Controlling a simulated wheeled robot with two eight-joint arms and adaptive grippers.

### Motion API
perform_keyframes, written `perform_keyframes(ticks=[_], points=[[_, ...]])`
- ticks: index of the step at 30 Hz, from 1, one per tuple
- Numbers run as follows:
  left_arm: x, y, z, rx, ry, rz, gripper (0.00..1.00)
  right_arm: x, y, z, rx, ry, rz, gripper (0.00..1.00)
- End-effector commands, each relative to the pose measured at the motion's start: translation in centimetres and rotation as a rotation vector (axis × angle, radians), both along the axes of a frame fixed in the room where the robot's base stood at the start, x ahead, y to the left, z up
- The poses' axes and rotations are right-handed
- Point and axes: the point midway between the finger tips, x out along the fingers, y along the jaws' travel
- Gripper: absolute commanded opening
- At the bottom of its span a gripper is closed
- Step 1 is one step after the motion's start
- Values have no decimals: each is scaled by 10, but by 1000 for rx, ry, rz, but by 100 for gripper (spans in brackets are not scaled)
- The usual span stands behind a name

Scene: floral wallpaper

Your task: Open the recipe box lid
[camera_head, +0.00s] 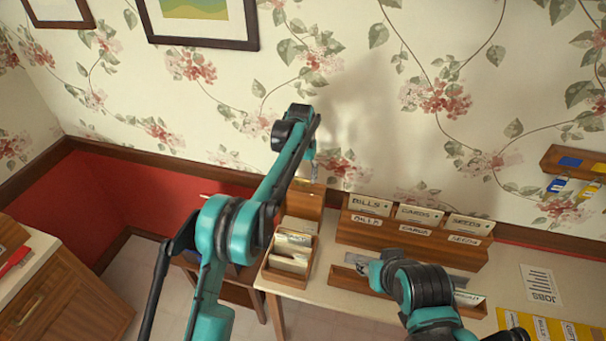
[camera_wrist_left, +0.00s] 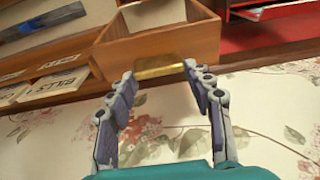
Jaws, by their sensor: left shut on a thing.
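The wooden recipe box (camera_head: 274,271) stands open on the desk with cream cards (camera_head: 294,245) inside. Its lid (camera_head: 309,203) stands raised at the back of the box, near the wall. It also shows as a hollow wooden piece in the left wrist view (camera_wrist_left: 165,43), with a brass tab (camera_wrist_left: 158,68) on its edge. My left gripper (camera_head: 310,178) is at the top of the lid. In the left wrist view its fingers (camera_wrist_left: 160,76) are shut on the brass tab. My right arm shows at the lower right, but its gripper fingers do not show.
A wooden card rack (camera_head: 412,241) with labelled dividers stands to the right of the box. A low tray (camera_head: 345,279) lies before it, partly behind my right arm. A key rack (camera_head: 573,160) hangs on the right wall. A JOBS sheet (camera_head: 541,284) lies on the desk.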

Motion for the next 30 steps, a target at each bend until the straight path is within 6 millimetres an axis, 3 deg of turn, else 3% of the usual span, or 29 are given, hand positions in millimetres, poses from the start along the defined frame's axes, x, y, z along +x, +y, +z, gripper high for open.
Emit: perform_keyframes(ticks=[8, 9, 11, 23, 30], points=[[1, 0, 0, -1, -4, 0, 0, 0, 0, 0, 0, 0, 0, 40], [1, 0, 0, -1, -4, 0, 56, 0, 0, 0, 0, 0, 0, 40], [1, 0, 0, -1, -3, 0, 72, 0, 0, 0, 0, 0, 0, 40], [0, 0, 6, 0, -1, 0, 72, 0, 0, 0, 0, 0, 0, 40], [-4, 1, 50, 0, -1, 0, 72, 0, 0, 0, 0, 0, 0, 40]])
